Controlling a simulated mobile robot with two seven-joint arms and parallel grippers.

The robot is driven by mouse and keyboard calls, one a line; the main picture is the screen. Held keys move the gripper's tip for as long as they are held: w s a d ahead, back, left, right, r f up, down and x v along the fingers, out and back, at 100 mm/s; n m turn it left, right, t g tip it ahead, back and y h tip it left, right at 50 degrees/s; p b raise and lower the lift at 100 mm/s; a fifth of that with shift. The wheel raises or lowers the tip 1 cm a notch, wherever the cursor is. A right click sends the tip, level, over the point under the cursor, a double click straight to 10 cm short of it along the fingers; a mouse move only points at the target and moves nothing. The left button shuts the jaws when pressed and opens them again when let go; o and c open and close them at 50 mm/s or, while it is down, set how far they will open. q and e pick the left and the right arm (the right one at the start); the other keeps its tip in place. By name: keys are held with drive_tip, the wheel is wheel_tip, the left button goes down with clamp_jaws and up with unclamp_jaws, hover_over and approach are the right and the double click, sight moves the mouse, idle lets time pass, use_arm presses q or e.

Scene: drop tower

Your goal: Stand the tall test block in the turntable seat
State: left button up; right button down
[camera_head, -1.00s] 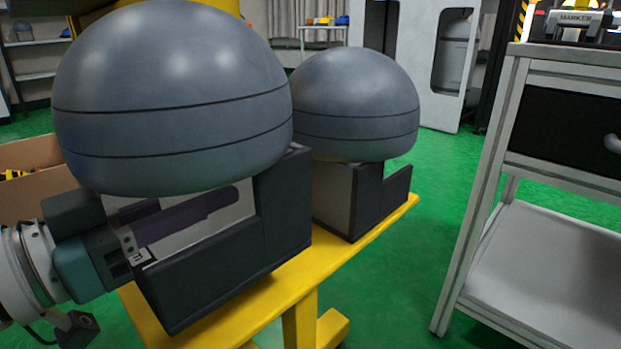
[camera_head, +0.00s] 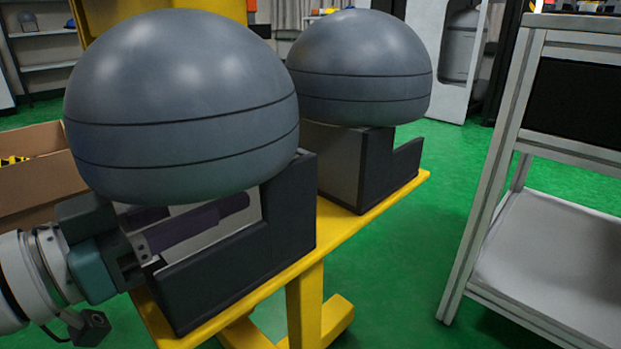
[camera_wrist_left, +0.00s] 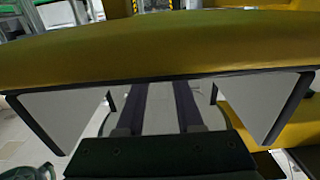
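No clearly separate tall test block or turntable seat can be made out. Two large grey domes, one near (camera_head: 180,100) and one far (camera_head: 360,65), sit above dark step-shaped holders, one near (camera_head: 225,280) and one far (camera_head: 378,170), with pale inner faces. My left gripper (camera_head: 245,203) reaches in from the left under the near dome, its dark finger along the pale face. In the left wrist view its two fingers (camera_wrist_left: 158,105) stand apart over a pale surface, between two pale dark-edged panels. No grasped object is clear. My right gripper is out of view.
The holders stand on a narrow yellow platform (camera_head: 285,283) with a yellow post below. A grey cart (camera_head: 560,250) stands at the right. A cardboard box (camera_head: 40,185) is at the left. Green floor (camera_head: 400,270) lies free between platform and cart.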

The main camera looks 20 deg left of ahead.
use_arm(q)
drive_tip(key=shift+o, duration=0.7)
drive_tip(key=shift+r, duration=0.1)
